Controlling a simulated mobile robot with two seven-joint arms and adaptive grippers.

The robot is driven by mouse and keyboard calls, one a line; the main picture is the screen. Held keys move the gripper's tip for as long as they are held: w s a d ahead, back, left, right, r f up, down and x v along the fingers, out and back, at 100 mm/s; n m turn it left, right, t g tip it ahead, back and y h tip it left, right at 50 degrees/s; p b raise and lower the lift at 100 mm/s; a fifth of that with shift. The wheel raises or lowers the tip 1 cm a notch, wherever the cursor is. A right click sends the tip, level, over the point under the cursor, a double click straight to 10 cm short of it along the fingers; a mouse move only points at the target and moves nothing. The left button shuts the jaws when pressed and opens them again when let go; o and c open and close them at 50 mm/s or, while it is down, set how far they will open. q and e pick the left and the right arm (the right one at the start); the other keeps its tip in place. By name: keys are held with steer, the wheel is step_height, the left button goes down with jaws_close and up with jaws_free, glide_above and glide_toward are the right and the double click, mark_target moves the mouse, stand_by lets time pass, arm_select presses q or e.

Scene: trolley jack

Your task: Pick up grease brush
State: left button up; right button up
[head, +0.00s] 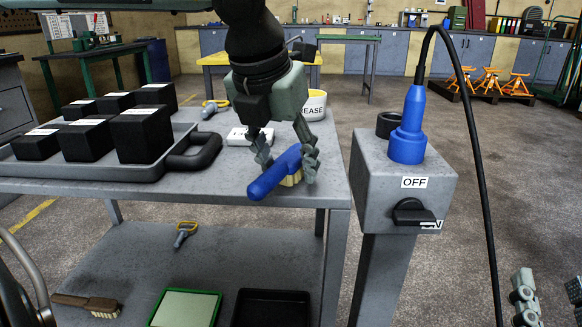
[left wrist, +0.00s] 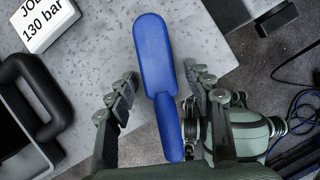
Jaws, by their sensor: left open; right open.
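The grease brush (head: 272,177) has a blue body and handle and pale bristles facing down. It is at the right front corner of the upper tabletop, with its handle end towards the table's front edge. My left gripper (head: 288,172) points down over it, open, with one finger on each side of the brush. In the left wrist view the brush (left wrist: 155,65) lies between the open fingers (left wrist: 160,90). A gap shows on its left side; the right finger is closer. My right gripper (head: 550,290) is partly in view at the lower right, open and empty, away from the brush.
A grease tub (head: 314,104) and a white label block (head: 250,135) stand behind the brush. A grey tray (head: 90,172) with black blocks fills the table's left. A switch post (head: 385,200) with a blue plug (head: 408,130) and hanging cable stands right. A wooden brush (head: 88,304) lies below.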

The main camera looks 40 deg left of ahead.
mark_target(287, 159)
arm_select(q)
steer(key=shift+c, duration=0.2)
jaws_close()
stand_by(0.3)
steer(key=shift+r, duration=0.15)
step_height(287, 159, up, 9)
steer(key=shift+f+p, duration=0.2)
steer(key=shift+p, duration=0.45)
steer(key=shift+r, duration=0.55)
arm_select(e)
step_height(287, 159, down, 6)
steer(key=w+d+g+h, duration=0.1)
steer(key=w+g, duration=0.1)
steer(key=g, duration=0.1)
steer(key=shift+d+f+h, duration=0.15)
steer(key=shift+d+h, duration=0.2)
steer(key=shift+h, duration=0.05)
